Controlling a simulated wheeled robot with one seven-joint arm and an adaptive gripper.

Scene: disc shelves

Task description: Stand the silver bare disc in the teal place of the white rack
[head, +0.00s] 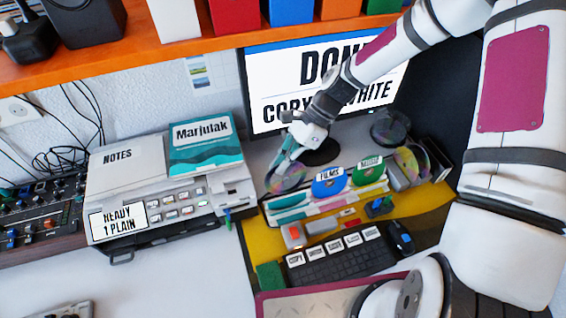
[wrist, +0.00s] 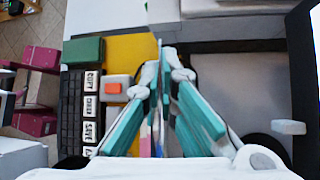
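The silver bare disc (head: 286,179) stands on edge at the left end of the white rack (head: 330,207), over its teal place (head: 287,201). In the wrist view the disc (wrist: 159,48) shows nearly edge-on as a thin line between the fingertips. My gripper (head: 284,157) is shut on the disc's upper part, its teal fingers also showing in the wrist view (wrist: 164,75). I cannot tell whether the disc's lower edge sits in the slot. A blue FILMS disc (head: 328,183) and a green labelled disc (head: 367,171) stand upright in the rack to the right.
Another shiny disc (head: 412,163) stands right of the rack, and discs lie on a dark spindle (head: 389,128) behind. A monitor (head: 285,90) stands behind my gripper. The keyboard (head: 340,262) lies in front, and a grey machine (head: 165,200) stands to the left.

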